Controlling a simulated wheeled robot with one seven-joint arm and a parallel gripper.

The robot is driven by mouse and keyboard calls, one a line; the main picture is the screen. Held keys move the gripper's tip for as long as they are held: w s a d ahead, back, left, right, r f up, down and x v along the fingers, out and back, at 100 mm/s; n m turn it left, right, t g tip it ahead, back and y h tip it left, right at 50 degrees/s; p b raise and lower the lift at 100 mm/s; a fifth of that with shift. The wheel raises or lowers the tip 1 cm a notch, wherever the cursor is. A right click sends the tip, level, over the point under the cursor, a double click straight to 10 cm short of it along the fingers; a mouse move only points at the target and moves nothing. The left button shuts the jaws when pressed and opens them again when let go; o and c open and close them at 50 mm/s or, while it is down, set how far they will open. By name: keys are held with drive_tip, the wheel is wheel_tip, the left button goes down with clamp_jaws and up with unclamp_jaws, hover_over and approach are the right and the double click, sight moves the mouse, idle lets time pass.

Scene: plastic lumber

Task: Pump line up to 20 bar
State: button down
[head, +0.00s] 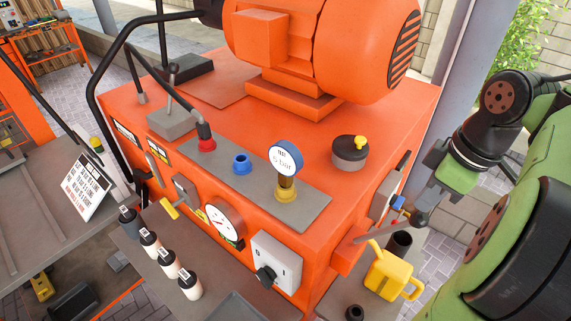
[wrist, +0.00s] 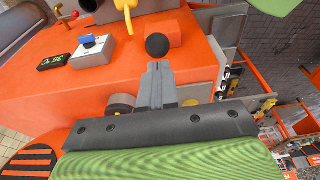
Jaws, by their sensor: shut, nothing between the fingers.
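The orange power unit (head: 330,225) fills the middle of the head view. The knob also shows in the wrist view (wrist: 157,46), just beyond my fingertips. My gripper (head: 408,206) is shut and empty close to the knob; in the wrist view its fingers (wrist: 157,68) are together. I cannot tell whether they touch the knob.
A yellow oil can (head: 391,278) stands below the knob, near a dark cup (head: 398,244). A grey switch box (head: 275,263) is on the unit's front. Several bottles (head: 168,262) line the front left. A grey column (head: 452,60) rises behind my arm.

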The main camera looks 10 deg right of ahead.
sight(427, 219)
idle(0.4)
drive_tip(key=shift+f+b, duration=1)
drive_tip(key=shift+f, duration=0.05)
drive_tip(key=shift+s+d+f+b, duration=0.3)
drive_tip(key=shift+s+f+b, duration=0.45)
drive_tip(key=shift+f+b, duration=0.1)
drive_tip(key=shift+s+f, duration=0.1)
drive_tip(key=shift+f, duration=0.25)
drive_tip(key=shift+w+a+f, duration=0.1)
drive_tip(key=shift+w+a, duration=0.05)
drive_tip(key=shift+w, duration=0.35)
drive_tip(key=shift+w+a, duration=0.15)
drive_tip(key=shift+w, duration=0.3)
drive_tip(key=shift+s+d, duration=0.25)
drive_tip(key=shift+s, duration=0.15)
drive_tip(key=shift+s+d+b, duration=0.15)
drive_tip(key=shift+s+b, duration=0.15)
drive_tip(key=shift+s+d+f, duration=0.25)
drive_tip(key=shift+b, duration=0.3)
